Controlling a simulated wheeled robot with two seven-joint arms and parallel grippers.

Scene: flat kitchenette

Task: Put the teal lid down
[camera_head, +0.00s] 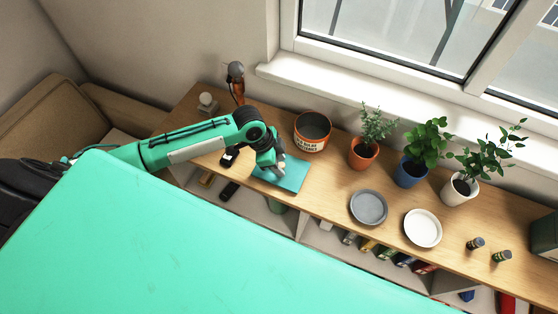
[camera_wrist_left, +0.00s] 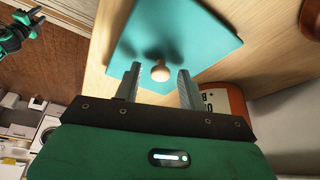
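The teal lid (camera_head: 292,174) is a flat square plate lying on the wooden sideboard top, close to its front edge. In the left wrist view the lid (camera_wrist_left: 205,35) shows a round, pale wooden knob (camera_wrist_left: 160,72) on its face. My left gripper (camera_head: 277,168) is over the lid. In the wrist view its two fingers (camera_wrist_left: 159,72) stand apart, one on each side of the knob, with a gap on both sides. Part of my right arm shows small at the upper left of the wrist view; its fingers are too small to read.
On the sideboard top (camera_head: 330,197), an orange-labelled pot (camera_head: 312,134) stands just behind the lid. Potted plants (camera_head: 364,152) line the window side. A grey plate (camera_head: 369,208), a white plate (camera_head: 422,229) and two small jars (camera_head: 476,243) are to the right. Dark items lie left of the gripper.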

